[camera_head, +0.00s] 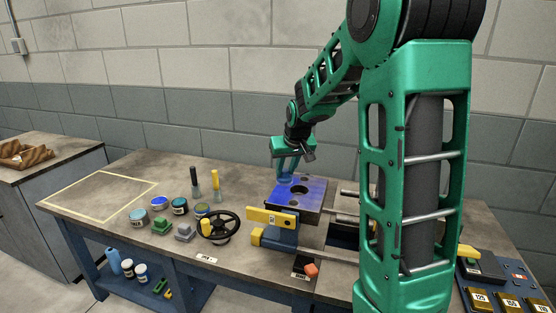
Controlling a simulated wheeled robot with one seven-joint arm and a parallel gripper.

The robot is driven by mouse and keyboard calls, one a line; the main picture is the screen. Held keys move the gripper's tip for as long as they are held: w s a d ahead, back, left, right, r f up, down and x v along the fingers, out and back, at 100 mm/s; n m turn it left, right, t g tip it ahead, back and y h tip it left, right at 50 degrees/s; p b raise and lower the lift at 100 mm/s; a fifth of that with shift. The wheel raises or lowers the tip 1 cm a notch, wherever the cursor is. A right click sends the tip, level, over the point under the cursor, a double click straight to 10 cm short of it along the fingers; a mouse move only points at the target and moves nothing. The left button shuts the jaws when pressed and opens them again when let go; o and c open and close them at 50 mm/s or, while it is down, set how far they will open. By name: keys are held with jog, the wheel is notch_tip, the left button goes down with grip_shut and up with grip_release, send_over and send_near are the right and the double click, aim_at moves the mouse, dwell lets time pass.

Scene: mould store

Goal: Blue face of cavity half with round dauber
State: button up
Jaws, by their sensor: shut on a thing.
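The cavity half (315,204) is a dark block with a flat upper face and a round hole near its middle. Its face shows blue over much of the surface, with uneven brownish patches. My gripper (287,172) is over the far left part of this face, pointing down. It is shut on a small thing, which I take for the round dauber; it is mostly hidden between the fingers. The fingers' lower end is at or just above the face; I cannot tell whether the dauber touches it.
A vice with a yellow plate (272,218) and a black handwheel (218,228) stands at the block's front left. Several jars, including a blue-topped one (159,202), and two upright handled tools (215,182) stand left. A taped rectangle (98,192) is bare. My arm hides the right side.

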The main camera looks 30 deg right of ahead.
jog(key=shift+r, duration=1.75)
jog(key=shift+d, duration=0.1)
